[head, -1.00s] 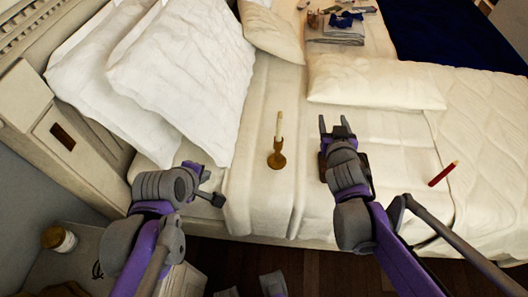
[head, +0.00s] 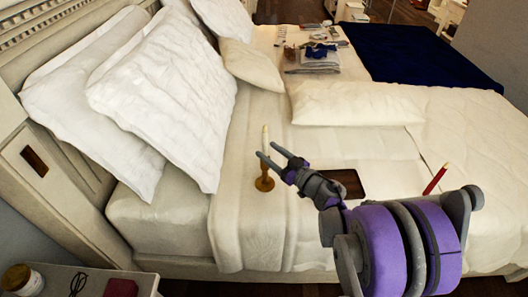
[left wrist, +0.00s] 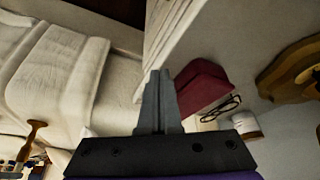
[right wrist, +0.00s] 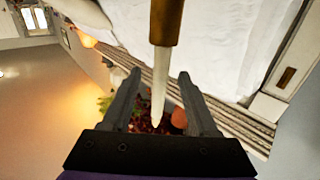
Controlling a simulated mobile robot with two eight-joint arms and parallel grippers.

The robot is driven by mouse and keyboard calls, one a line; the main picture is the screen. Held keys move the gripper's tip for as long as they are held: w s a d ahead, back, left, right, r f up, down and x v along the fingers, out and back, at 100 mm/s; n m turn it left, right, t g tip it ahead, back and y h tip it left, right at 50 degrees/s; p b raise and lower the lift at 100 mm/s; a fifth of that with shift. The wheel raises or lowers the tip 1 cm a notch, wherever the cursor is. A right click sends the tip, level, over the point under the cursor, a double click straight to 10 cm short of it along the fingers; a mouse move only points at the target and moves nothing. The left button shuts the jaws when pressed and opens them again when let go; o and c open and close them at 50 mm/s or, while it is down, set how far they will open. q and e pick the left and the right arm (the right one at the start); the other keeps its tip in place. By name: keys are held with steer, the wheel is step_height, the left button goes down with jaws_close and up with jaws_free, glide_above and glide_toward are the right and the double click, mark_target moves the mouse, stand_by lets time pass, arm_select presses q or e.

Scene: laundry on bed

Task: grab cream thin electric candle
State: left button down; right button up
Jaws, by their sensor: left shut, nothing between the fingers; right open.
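The thin cream candle (head: 265,140) stands upright in a brown wooden holder (head: 264,182) on the bed. My right gripper (head: 268,151) is open at the candle's right, with its fingertips close to the candle's lower part. In the right wrist view, the candle (right wrist: 159,75) appears upside down between the spread fingers (right wrist: 160,74); whether it touches either finger cannot be told. My left gripper (left wrist: 160,72) is shut and empty, away from the candle. The wooden holder also shows in the left wrist view (left wrist: 33,130).
A dark brown tray (head: 349,183) lies behind my right gripper. A red candle (head: 435,178) is farther right. White pillows (head: 165,95) lie left of the candle. A bedside table (head: 60,280) with a jar (head: 17,278) and a dark red box (head: 121,288) is at lower left.

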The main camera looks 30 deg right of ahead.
steer(key=shift+x, duration=2.8)
steer(key=shift+s, duration=0.15)
jaws_close()
